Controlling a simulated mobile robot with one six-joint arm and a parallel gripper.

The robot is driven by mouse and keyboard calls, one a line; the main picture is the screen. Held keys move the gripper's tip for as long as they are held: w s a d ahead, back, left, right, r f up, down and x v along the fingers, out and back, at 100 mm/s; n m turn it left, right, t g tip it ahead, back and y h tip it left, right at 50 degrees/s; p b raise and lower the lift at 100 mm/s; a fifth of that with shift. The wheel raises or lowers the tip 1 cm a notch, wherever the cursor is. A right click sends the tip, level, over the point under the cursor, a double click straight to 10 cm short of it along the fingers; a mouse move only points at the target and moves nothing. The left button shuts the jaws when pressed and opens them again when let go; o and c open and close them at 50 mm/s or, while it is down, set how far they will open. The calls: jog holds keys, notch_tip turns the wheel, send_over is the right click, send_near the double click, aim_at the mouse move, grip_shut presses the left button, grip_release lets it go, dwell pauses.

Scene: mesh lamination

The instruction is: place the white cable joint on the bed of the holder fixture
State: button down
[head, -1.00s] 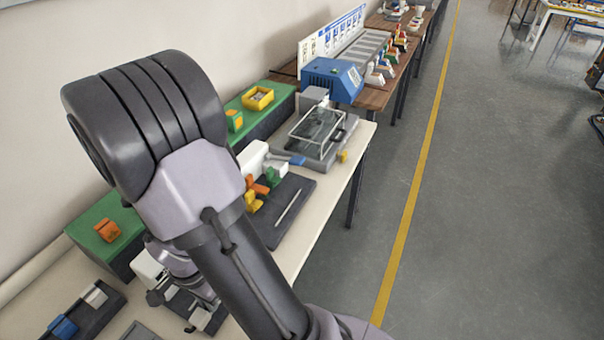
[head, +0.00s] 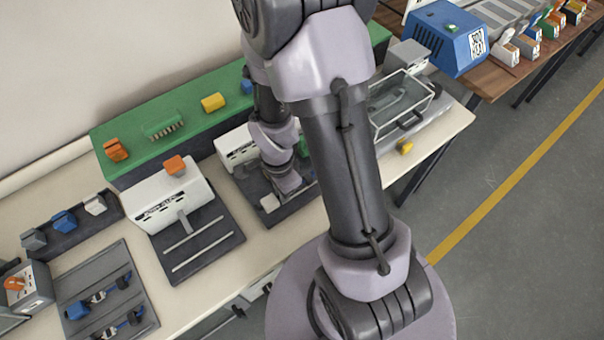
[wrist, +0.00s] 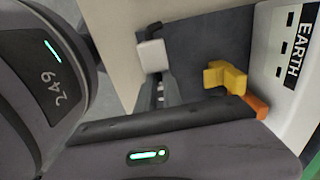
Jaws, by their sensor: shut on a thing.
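My gripper (wrist: 162,92) is shut on the white cable joint (wrist: 153,57), which has short dark ends. In the head view my gripper (head: 285,183) points down at the holder fixture, and the small white joint (head: 270,203) shows at its tip. The fixture has a white block marked EARTH (wrist: 291,55) and a dark bed (wrist: 205,45). The joint appears over or at the bed's edge in the wrist view; I cannot tell whether it touches. A yellow clamp piece (wrist: 226,76) and an orange piece (wrist: 257,105) stand near the white block.
Another white-block fixture (head: 165,195) with a dark bed stands to the left. A tray with blue joints (head: 105,295) lies farther left. A green ledge (head: 190,125) runs behind, and a clear-lidded machine (head: 400,105) is at right.

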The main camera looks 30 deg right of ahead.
jog(key=w+d, duration=0.1)
jog(key=d, duration=0.1)
jog(key=w+d, duration=0.1)
jog(key=d, duration=0.1)
jog(key=w+d, duration=0.1)
jog(key=d, duration=0.1)
jog(key=shift+w+d+f, duration=0.1)
jog(key=shift+d+f, duration=0.1)
jog(key=shift+f, duration=0.15)
jog(key=shift+w+d+f+b, duration=0.1)
jog(key=shift+d+f+b, duration=0.05)
jog(key=shift+f+b, duration=0.75)
jog(key=shift+f, duration=0.85)
